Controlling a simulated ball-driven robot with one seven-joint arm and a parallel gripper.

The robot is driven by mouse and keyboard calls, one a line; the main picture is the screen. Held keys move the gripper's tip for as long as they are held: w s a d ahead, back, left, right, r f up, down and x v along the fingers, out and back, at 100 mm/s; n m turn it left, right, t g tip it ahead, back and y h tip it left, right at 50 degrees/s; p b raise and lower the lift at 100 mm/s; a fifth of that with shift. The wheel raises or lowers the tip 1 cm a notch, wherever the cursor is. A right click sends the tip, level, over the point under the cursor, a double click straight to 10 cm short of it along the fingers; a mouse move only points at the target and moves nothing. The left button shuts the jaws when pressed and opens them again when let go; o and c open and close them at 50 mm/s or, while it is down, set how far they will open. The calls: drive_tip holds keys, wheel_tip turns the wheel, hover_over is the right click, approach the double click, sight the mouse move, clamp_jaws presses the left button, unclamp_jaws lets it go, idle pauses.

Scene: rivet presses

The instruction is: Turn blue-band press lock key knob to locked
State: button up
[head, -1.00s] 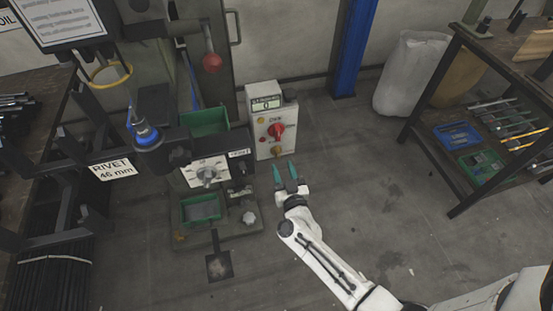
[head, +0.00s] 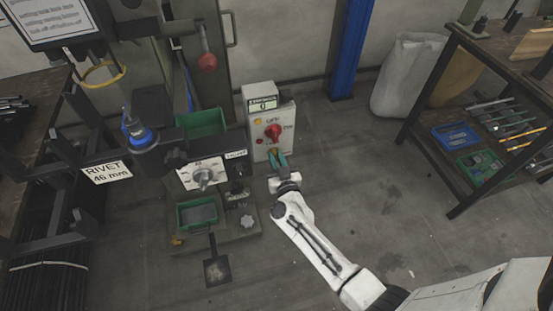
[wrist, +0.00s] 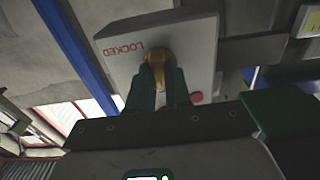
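The blue-band press (head: 143,135) stands at the left in the head view. To its right is a pale control box (head: 288,118) with a red rotary switch (head: 273,131). The brass lock key knob (wrist: 153,66) sits on the box's face, and the wrist view shows the word LOCKED beside it, upside down. My gripper (head: 278,160) is at the lower front of the box. In the wrist view its two green fingers (wrist: 157,80) lie against both sides of the knob, shut on it. The fingers hide part of the knob, and its pointing direction is unclear.
A blue post (head: 352,50) and a white sack (head: 405,75) stand behind. A shelved bench (head: 440,165) is at the right. The floor between is clear.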

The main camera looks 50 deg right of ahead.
clamp_jaws()
drive_tip(key=shift+m, duration=0.3)
drive_tip(key=m, duration=0.3)
drive_tip(key=shift+m, duration=0.4)
drive_tip(key=m, duration=0.4)
drive_tip(key=shift+s+d+f+m, duration=0.1)
drive_tip(key=shift+m, duration=0.2)
drive_tip(key=m+b, duration=0.1)
drive_tip(key=m, duration=0.3)
drive_tip(key=shift+f, duration=0.1)
drive_tip(key=shift+m+b, duration=0.55)
drive_tip(key=shift+m, duration=1.85)
drive_tip(key=shift+f, duration=0.1)
drive_tip(key=o, duration=0.5)
unclamp_jaws()
